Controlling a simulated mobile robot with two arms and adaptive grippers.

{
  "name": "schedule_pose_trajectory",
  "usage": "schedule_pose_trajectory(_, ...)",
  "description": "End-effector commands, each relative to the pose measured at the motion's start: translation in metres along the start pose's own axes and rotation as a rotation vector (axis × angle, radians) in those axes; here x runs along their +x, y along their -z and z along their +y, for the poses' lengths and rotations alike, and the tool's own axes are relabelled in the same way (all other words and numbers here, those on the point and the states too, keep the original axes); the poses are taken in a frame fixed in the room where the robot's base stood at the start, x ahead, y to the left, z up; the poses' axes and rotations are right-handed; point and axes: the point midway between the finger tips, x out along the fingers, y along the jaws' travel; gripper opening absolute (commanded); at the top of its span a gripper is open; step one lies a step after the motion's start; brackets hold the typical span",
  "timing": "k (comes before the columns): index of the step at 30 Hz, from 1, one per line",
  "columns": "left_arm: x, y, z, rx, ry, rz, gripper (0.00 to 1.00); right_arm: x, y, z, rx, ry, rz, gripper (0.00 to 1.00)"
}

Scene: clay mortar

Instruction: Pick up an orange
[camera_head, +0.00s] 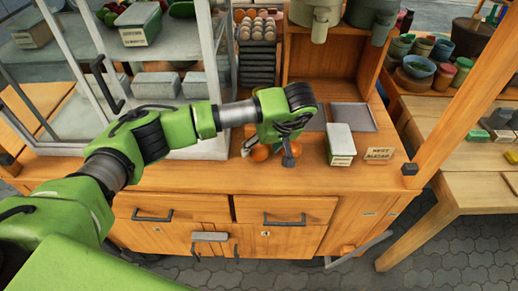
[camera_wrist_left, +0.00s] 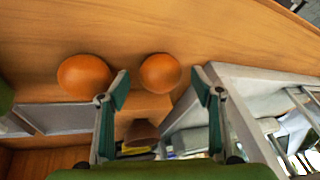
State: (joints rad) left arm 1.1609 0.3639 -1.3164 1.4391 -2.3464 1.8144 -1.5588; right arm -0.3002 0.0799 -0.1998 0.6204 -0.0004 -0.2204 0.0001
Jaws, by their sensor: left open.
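Two oranges lie on the wooden counter (camera_head: 190,178), one orange (camera_head: 260,153) left of my left gripper (camera_head: 287,157) and one orange (camera_head: 296,149) partly hidden beside its fingers. In the left wrist view, one orange (camera_wrist_left: 160,73) sits in line with the gap between the fingertips of the open left gripper (camera_wrist_left: 160,84). The other orange (camera_wrist_left: 84,77) lies outside the left finger. The gripper holds nothing. Contact with an orange cannot be told. My right gripper is not in view.
A pale lidded box (camera_head: 341,140) and a grey tray (camera_head: 357,117) stand right of the gripper. A small sign (camera_head: 379,155) lies near the counter's right end. A glass-fronted case (camera_head: 212,60) stands on the left. Egg trays (camera_head: 257,62) are stacked behind. The counter's front strip is clear.

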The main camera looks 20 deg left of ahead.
Motion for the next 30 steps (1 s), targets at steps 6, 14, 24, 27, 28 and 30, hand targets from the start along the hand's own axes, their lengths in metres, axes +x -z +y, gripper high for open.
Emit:
schedule_pose_trajectory(6,0.019,0.0,0.0,0.0,0.0,0.0,0.6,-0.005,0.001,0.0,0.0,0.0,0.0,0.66)
schedule_pose_trajectory(14,0.02,0.001,0.0,0.0,-0.001,0.001,0.44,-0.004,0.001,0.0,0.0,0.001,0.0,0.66)
schedule_pose_trajectory(24,0.019,0.001,0.0,-0.001,-0.001,0.001,0.16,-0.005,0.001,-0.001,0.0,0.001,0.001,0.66)
schedule_pose_trajectory(27,0.018,0.001,0.0,-0.001,-0.001,0.001,0.16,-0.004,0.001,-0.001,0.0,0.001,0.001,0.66)
schedule_pose_trajectory(28,0.018,0.002,0.0,-0.001,-0.001,0.002,0.16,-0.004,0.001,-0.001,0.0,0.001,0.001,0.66)
schedule_pose_trajectory(30,0.015,0.003,0.0,-0.001,-0.002,0.002,0.16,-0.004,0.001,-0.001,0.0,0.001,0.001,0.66)
